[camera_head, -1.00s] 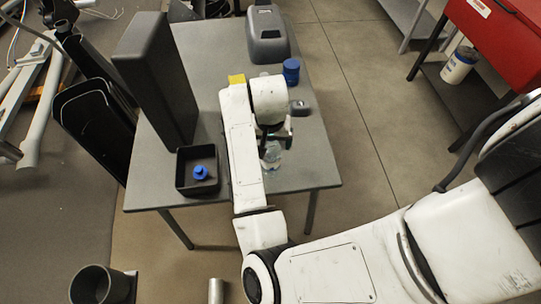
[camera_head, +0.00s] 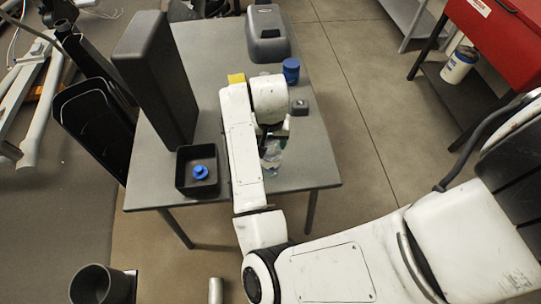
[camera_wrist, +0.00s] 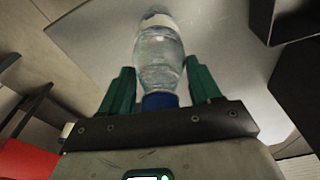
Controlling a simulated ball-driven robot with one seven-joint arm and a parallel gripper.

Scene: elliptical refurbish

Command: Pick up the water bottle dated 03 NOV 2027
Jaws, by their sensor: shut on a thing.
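A clear water bottle with a blue cap (camera_wrist: 160,101) is in my gripper (camera_wrist: 160,84), between its green fingers. Its body points away from the gripper and a pale label shows at its far end. No date can be read on it. In the head view the bottle (camera_head: 271,157) is partly hidden under my white wrist, over the front right of the grey table (camera_head: 305,165). I cannot tell whether its base touches the table.
A dark open tray (camera_head: 184,183) holding a blue object (camera_head: 200,172) is on the table's left. A tall dark panel (camera_head: 155,80) stands behind it. A blue-lidded jar (camera_head: 291,70), a small dark block (camera_head: 299,107) and a grey case (camera_head: 268,40) stand farther back.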

